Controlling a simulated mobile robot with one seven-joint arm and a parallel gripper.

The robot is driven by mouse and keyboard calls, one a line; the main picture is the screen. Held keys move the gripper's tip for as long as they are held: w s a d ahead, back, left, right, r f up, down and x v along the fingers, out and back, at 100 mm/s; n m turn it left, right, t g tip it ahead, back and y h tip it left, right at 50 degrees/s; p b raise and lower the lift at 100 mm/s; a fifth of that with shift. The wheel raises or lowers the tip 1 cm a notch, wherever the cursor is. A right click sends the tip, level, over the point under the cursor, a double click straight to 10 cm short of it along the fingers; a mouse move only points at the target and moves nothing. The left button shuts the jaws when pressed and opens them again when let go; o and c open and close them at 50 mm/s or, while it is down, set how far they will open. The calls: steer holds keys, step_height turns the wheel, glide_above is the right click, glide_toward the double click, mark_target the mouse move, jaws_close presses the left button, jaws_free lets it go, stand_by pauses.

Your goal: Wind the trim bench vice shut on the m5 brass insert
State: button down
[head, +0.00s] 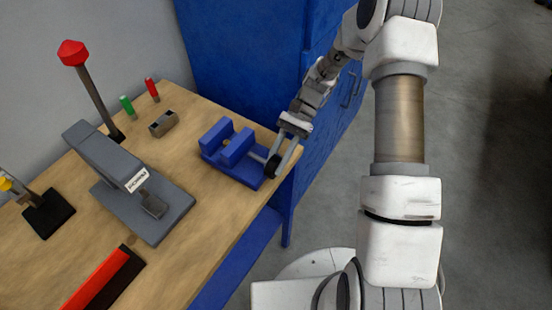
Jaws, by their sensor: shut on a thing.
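The trim bench vice (217,155) is blue and stands near the right edge of the wooden bench. Its two upright jaws have a narrow gap between them. A small brass-coloured spot, likely the m5 brass insert (226,143), shows in that gap; most of it is hidden by the jaws. A dark round handle (272,166) sits at the vice's right end. My gripper (274,168) reaches down from the upper right and is shut on this handle. The fingertips partly hide it.
A red bar (95,285) lies in front. A blue cabinet (250,50) stands behind.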

steer(key=g+y+b, duration=0.1)
steer(key=f+g+y, duration=0.1)
steer(key=g, duration=0.1)
steer(key=shift+w+d+b, duration=0.1)
steer(key=shift+b, duration=0.25)
steer(key=shift+g+y+b, duration=1.3)
steer(key=shift+g, duration=0.2)
steer(key=c, duration=0.7)
jaws_free()
